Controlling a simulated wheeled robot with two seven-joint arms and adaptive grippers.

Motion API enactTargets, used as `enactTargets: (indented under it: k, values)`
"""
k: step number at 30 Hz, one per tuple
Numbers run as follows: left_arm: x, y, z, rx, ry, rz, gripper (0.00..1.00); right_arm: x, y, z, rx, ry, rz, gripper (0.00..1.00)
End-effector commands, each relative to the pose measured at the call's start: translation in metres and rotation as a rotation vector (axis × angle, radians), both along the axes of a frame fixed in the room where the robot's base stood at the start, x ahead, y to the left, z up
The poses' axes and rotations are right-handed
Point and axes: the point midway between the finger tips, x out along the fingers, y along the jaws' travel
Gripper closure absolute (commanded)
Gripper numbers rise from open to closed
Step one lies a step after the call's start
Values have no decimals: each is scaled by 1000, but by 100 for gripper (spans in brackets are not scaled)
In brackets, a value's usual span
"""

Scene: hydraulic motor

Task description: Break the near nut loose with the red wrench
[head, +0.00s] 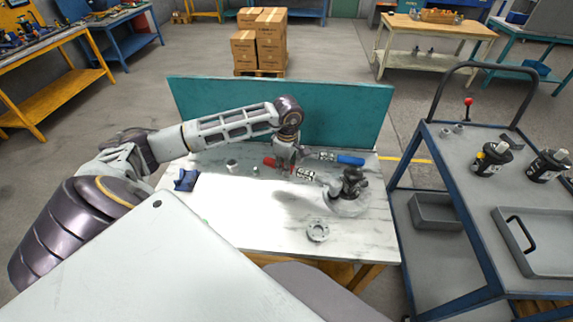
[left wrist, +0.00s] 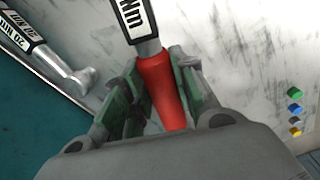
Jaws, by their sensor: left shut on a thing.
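The red wrench has a red handle (head: 271,162) and a labelled grey shaft (head: 305,175) pointing right toward the hydraulic motor. My left gripper (head: 284,163) is over the back middle of the table and shut around the red handle. In the left wrist view the red handle (left wrist: 163,88) sits between the two fingers of the left gripper (left wrist: 155,75). The dark motor (head: 350,187) stands on a round grey base (head: 346,207). The near nut cannot be made out, nor whether the wrench head touches it. My right gripper is not in view.
A blue-handled wrench (head: 350,160) lies behind the red one. A grey flanged ring (head: 317,230) lies in front of the motor. Small grey parts (head: 232,165) and a blue block (head: 186,180) lie left. A teal panel (head: 340,115) bounds the back; a cart (head: 465,200) stands right.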

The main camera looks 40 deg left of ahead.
Motion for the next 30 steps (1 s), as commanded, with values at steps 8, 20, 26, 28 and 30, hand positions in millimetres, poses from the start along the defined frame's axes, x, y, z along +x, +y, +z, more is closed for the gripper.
enactTargets:
  k: [8,20,26,28,30]
  values:
    - [-9,-4,-7,-5,17,17,100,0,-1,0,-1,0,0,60]
    - [-10,-4,-7,-5,18,21,100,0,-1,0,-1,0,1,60]
    - [-13,-5,-7,-5,18,40,100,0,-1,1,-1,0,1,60]
    - [-14,-6,-7,-5,18,49,100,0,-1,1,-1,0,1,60]
    - [-16,-6,-7,-5,17,56,100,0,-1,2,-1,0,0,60]
